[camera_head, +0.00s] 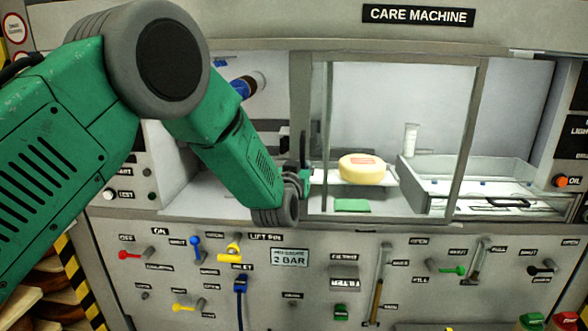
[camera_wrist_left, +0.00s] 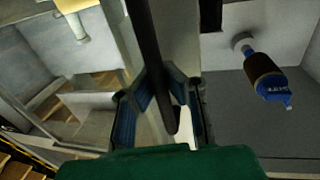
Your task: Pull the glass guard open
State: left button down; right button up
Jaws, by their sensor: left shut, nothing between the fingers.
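The glass guard (camera_head: 467,140) is a clear pane in a grey frame across the middle of the machine's opening, in the head view. A dark upright bar, seemingly its handle (camera_head: 303,150), stands near its left edge. My left gripper (camera_head: 304,182) is at this bar's lower part. In the left wrist view the dark bar (camera_wrist_left: 150,50) crosses in front of the blue-padded fingers (camera_wrist_left: 160,90). The fingers slope together behind it; they are shut with nothing held. Whether they touch the bar is unclear. My right gripper is out of view.
Behind the glass sit a yellow cheese wheel (camera_head: 362,168) and a green pad (camera_head: 352,206). A brown-and-blue bottle (camera_wrist_left: 265,75) hangs beside the gripper. Valves and levers line the panel below.

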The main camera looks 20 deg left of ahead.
pick_arm(q)
jog(key=c, duration=1.6)
grip_release()
jog(key=shift+d+r, duration=0.15)
jog(key=shift+d, duration=0.3)
jog(key=shift+o, duration=0.2)
jog(key=shift+s+d+r, duration=0.15)
jog(key=shift+d, duration=0.05)
jog(key=shift+s+a+r, duration=0.1)
jog(key=shift+s, duration=0.05)
jog(key=shift+a, duration=0.35)
jog(key=s, duration=1.2)
jog(key=shift+a+f, duration=0.2)
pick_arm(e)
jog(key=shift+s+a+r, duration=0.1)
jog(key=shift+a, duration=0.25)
